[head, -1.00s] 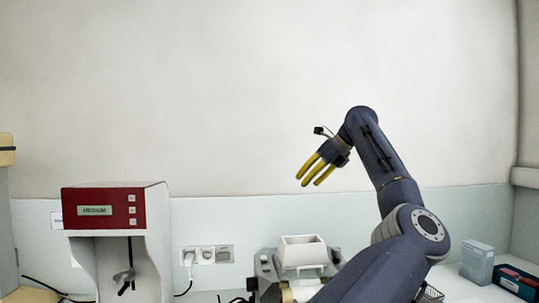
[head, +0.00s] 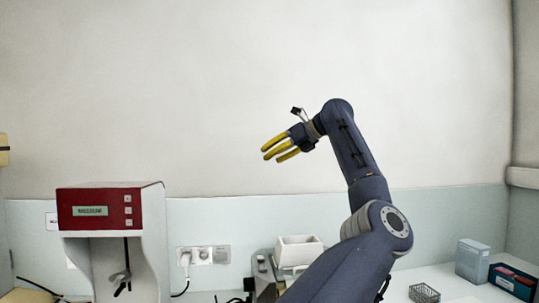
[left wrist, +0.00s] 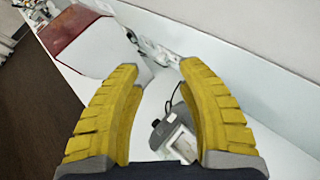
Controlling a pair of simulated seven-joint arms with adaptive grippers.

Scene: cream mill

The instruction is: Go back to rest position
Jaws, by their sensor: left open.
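My left gripper (head: 271,155) is raised in the air in front of the bare wall, with its yellow fingers pointing left and slightly down. It is open and empty. In the left wrist view its two yellow ribbed fingers (left wrist: 160,70) stand well apart with nothing between them; the bench and machines lie far below. My right gripper is not in either view.
A machine with a red top (head: 110,205) stands at the left. A device with a white hopper (head: 298,250) is below my gripper. The air around the gripper is clear.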

